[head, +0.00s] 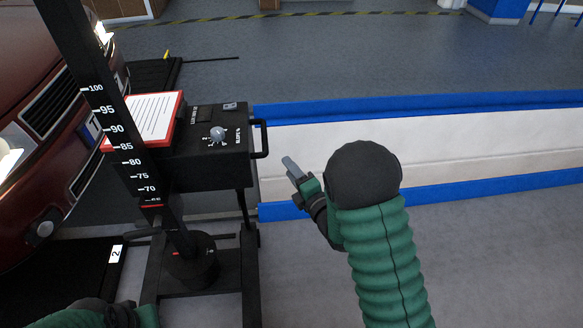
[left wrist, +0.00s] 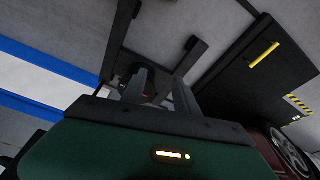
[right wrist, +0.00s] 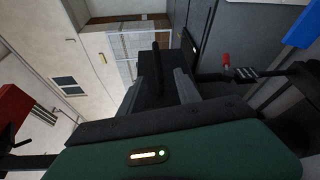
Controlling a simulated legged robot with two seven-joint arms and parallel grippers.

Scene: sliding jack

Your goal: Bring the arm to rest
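My right gripper (head: 292,168) is in the middle of the head view, a short gap to the right of the black handle (head: 264,139) of a black control box (head: 215,165). In the right wrist view its two fingers (right wrist: 158,80) stand apart with nothing held between them, and the dark box lies beyond. My left gripper (head: 118,313) shows only partly at the bottom left edge of the head view. In the left wrist view its fingers (left wrist: 160,80) are apart and hold nothing visible. The black jack stand's legs show beyond them.
A tall black column with a white number scale (head: 123,140) stands left of the box. A red-edged sheet (head: 155,117) lies beside the knob (head: 217,134). A dark red car (head: 35,70) is at the left. A blue-and-white barrier (head: 450,140) runs behind my right arm. Floor at lower right is clear.

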